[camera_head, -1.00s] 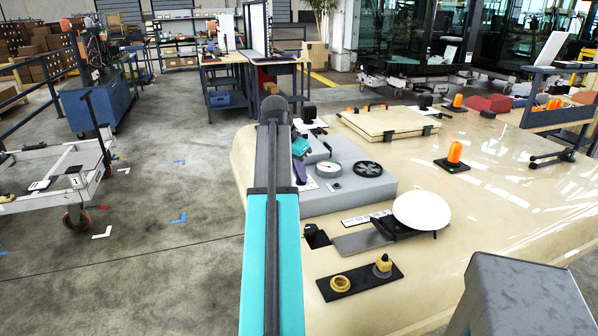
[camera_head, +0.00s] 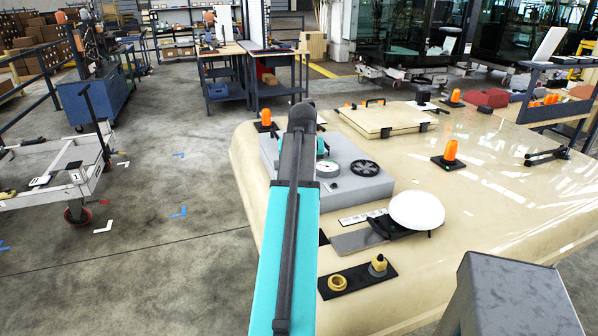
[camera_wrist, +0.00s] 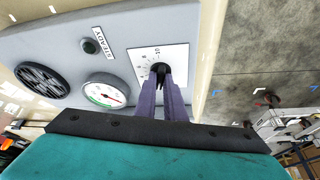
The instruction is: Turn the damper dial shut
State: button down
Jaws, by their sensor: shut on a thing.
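The damper dial is a small black knob (camera_wrist: 160,69) on a white scale plate (camera_wrist: 144,62) in the wrist view. My gripper (camera_wrist: 161,80) has its two purple fingers closed around the knob from below in the picture. The fingers cover much of the knob, and its exact pointer setting cannot be read. The dial sits on a grey control box (camera_head: 345,190), which shows in the head view on a cream cab panel. There my arm hides the dial and the fingers.
A round gauge (camera_wrist: 105,93), a black button (camera_wrist: 90,46) and a round black vent (camera_wrist: 42,79) lie beside the dial. On the cream panel (camera_head: 480,215) stand a white dome (camera_head: 417,209), brass fittings (camera_head: 378,265) and orange beacons (camera_head: 450,150).

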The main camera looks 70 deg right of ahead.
jog(key=shift+s+n+t+y+p, duration=0.2)
jog(key=shift+n+t+y+p, duration=0.25)
jog(key=shift+n, duration=1.05)
jog(key=shift+f, duration=0.1)
jog(key=c, duration=1.8)
grip_release()
jog(key=shift+c, duration=0.2)
jog(key=shift+r, duration=0.25)
jog(key=shift+r, duration=0.2)
jog(key=b+v, duration=0.2)
jog(key=v, duration=1.1)
jog(key=shift+s+a+b, duration=0.15)
jog(key=shift+s+b, duration=0.05)
jog(key=shift+b, duration=0.1)
